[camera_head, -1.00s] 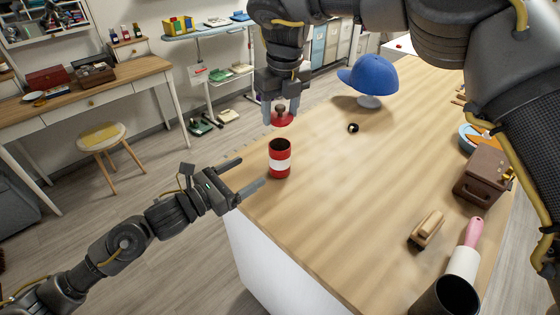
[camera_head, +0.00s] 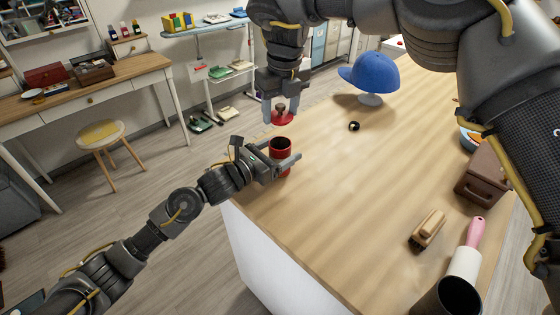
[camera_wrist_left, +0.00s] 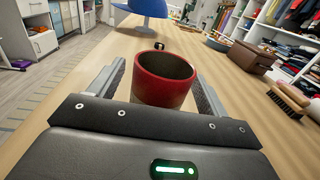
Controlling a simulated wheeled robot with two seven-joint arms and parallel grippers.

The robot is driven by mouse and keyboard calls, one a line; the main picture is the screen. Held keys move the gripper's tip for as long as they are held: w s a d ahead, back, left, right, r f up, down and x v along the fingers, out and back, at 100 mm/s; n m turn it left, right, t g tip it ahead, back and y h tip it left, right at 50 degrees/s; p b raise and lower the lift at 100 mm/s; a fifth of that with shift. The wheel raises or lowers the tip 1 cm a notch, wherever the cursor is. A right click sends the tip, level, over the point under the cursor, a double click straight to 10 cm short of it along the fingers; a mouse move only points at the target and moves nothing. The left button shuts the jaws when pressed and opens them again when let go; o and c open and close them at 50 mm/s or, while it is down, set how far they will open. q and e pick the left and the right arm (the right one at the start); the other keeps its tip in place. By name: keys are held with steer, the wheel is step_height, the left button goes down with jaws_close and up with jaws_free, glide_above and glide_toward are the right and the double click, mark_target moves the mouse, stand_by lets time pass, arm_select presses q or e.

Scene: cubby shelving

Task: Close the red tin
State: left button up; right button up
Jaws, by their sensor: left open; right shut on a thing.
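The red tin (camera_head: 281,147) stands upright and open-topped near the left edge of the wooden counter. In the left wrist view the tin (camera_wrist_left: 162,80) shows its dark, empty-looking inside. My left gripper (camera_head: 284,163) is open, with one finger on each side of the tin; I cannot tell whether they touch it. Its fingers also show in the left wrist view (camera_wrist_left: 160,88). My right gripper (camera_head: 280,108) is shut on the red lid (camera_head: 282,118) by its dark knob and holds it above and just behind the tin.
A blue cap on a stand (camera_head: 370,77) is at the back, with a small black ring-like thing (camera_head: 354,126) in front. A brown box (camera_head: 484,177), a brush (camera_head: 427,229), a pink-handled roller (camera_head: 468,246) and a dark cup (camera_head: 446,296) line the right. The counter's middle is clear.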

arm_select(q)
steer(key=shift+c, duration=1.3)
steer(key=c, duration=1.2)
arm_select(e)
steer(key=shift+a+f, duration=0.1)
steer(key=shift+f, duration=2.4)
steer(key=shift+f, duration=0.9)
steer(key=shift+f, duration=0.6)
